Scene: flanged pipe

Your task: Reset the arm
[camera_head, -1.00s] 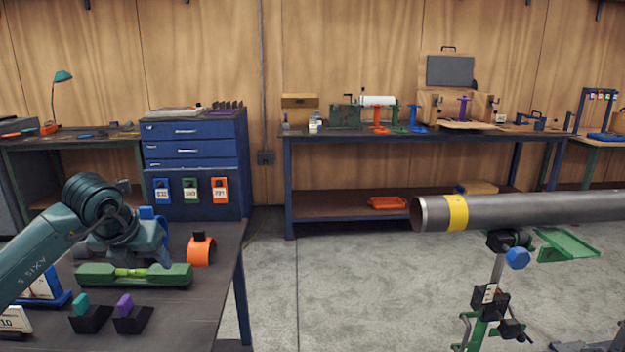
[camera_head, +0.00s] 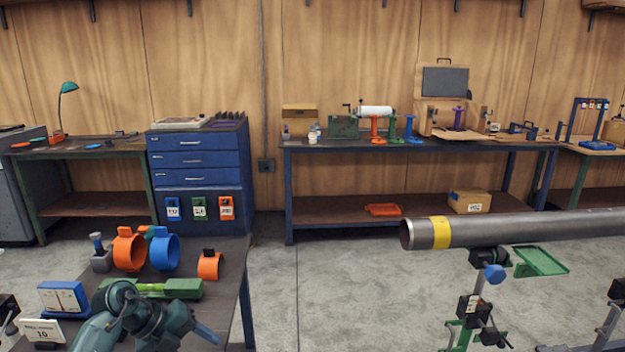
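My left arm shows at the bottom left of the head view, over the near edge of the left table (camera_head: 226,305). My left gripper (camera_head: 203,333) is low in the picture, in front of the green level (camera_head: 183,288), and I see only a blue tip. Whether it is open or shut does not show. No held object is visible. My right arm and gripper are not in view.
Orange (camera_head: 128,250) and blue (camera_head: 165,251) ring clamps stand behind the level, with a smaller orange piece (camera_head: 210,267) to their right. A steel pipe (camera_head: 530,230) with a yellow band rests on a stand (camera_head: 470,308) at right. Floor between is clear.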

